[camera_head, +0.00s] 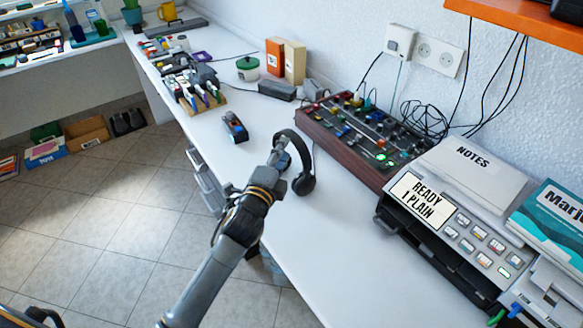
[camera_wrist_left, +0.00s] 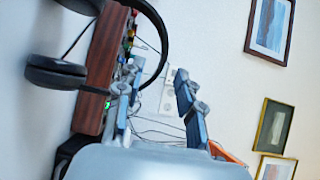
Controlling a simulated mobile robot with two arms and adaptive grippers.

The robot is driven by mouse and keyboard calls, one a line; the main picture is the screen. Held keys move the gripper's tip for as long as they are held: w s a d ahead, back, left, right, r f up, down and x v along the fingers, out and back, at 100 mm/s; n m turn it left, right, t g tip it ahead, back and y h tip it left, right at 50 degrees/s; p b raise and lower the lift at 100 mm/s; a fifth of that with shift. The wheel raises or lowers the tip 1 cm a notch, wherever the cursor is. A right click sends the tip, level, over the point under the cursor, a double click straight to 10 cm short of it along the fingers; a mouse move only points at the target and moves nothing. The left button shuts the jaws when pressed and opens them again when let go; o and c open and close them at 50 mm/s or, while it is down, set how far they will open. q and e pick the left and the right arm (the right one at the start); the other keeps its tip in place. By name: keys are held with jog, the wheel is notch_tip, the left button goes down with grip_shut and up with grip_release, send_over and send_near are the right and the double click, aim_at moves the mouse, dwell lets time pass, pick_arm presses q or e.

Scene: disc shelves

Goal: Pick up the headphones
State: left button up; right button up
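The black headphones (camera_head: 308,160) are on the white desk, in front of the wooden mixer box. In the head view the band curves up and over, with one ear cup low on the right. My left gripper (camera_head: 281,152) is at the headphones' left side and partly hides them. In the left wrist view the headphones (camera_wrist_left: 55,72) show at the upper left. Their band passes behind one finger of my left gripper (camera_wrist_left: 156,84). The fingers are apart with nothing visible clamped between them. I cannot tell whether they touch the band. My right gripper is not in view.
The mixer box (camera_head: 372,138) stands behind the headphones, with loose black cables by it. A printer (camera_head: 455,215) is at the right. A small dark device (camera_head: 235,127) lies to the left. The desk (camera_head: 330,245) is bare in front of the headphones.

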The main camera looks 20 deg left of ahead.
aim_at(291, 134)
pick_arm(q)
jog(key=shift+w+d+r, duration=0.1)
jog(key=shift+w, duration=1.7)
jog(key=shift+w+r, duration=0.1)
jog(key=shift+w, duration=1.65)
grip_shut()
